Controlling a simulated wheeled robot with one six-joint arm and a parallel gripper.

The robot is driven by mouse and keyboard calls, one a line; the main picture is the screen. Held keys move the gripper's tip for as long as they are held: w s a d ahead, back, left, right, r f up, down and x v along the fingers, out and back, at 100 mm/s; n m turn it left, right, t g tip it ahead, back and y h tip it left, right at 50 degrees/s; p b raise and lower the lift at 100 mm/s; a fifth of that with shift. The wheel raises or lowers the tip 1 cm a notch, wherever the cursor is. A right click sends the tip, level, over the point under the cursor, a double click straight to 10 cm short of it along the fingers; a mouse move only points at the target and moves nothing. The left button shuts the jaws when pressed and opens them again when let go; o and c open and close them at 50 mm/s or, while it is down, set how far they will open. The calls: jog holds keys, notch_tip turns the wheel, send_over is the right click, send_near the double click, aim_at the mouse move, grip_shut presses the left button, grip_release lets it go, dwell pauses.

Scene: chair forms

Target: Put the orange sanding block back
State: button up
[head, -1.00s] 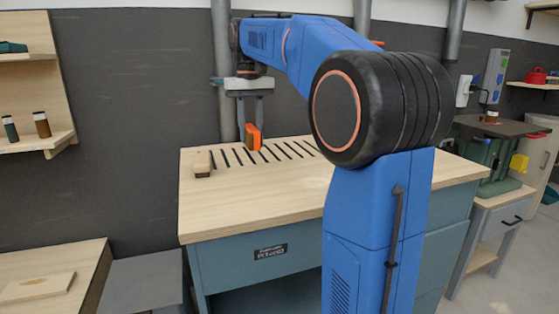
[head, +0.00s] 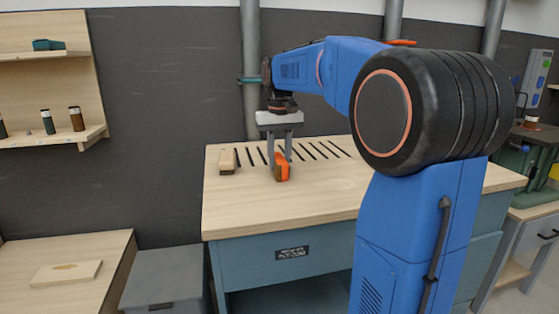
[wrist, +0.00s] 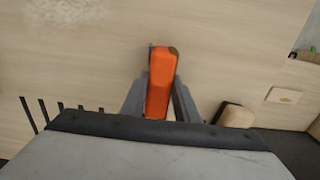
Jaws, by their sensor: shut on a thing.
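The orange sanding block (head: 282,168) is in my gripper (head: 280,160), low over the wooden top of the slotted bench (head: 300,207). In the wrist view the orange block (wrist: 161,80) is clamped between the two grey fingers of my gripper (wrist: 160,98), its long side pointing away from the wrist. I cannot tell whether the block touches the bench top. A row of dark slots (head: 318,151) runs along the back of the bench, behind and beside the gripper.
A tan block with a dark base (head: 227,162) stands left of my gripper, and also shows in the wrist view (wrist: 236,115). A lower table (head: 110,250) with a flat wooden board (head: 66,272) is at left. Wall shelves (head: 50,142) hold several small bottles. The bench front is clear.

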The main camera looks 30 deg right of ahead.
jog(key=o, duration=1.1)
jog(key=shift+f, duration=0.1)
